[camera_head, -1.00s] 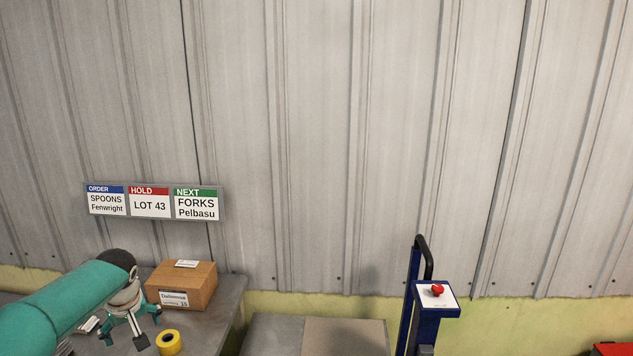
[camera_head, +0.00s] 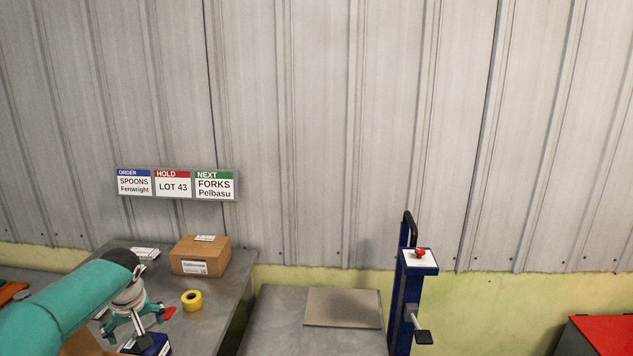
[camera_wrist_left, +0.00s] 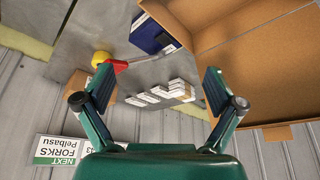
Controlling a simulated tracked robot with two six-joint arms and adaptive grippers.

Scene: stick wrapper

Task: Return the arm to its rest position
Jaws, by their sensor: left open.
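My teal left arm (camera_head: 70,305) comes in from the left in the head view. Its gripper (camera_head: 138,323) is above the grey table (camera_head: 215,318), open, with nothing seen between the fingers. In the left wrist view the two fingers of the gripper (camera_wrist_left: 160,88) stand wide apart. A red-handled tool (camera_wrist_left: 118,65) and a row of small white packs (camera_wrist_left: 165,93) show beyond them. Whether the fingers touch anything cannot be told. My right gripper is not in view.
A closed cardboard box (camera_head: 199,262) and a yellow tape roll (camera_head: 191,301) stand on the table. An open carton (camera_wrist_left: 225,45) and a dark blue box (camera_wrist_left: 152,32) are close to the gripper. A blue post with red button (camera_head: 420,252) stands right.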

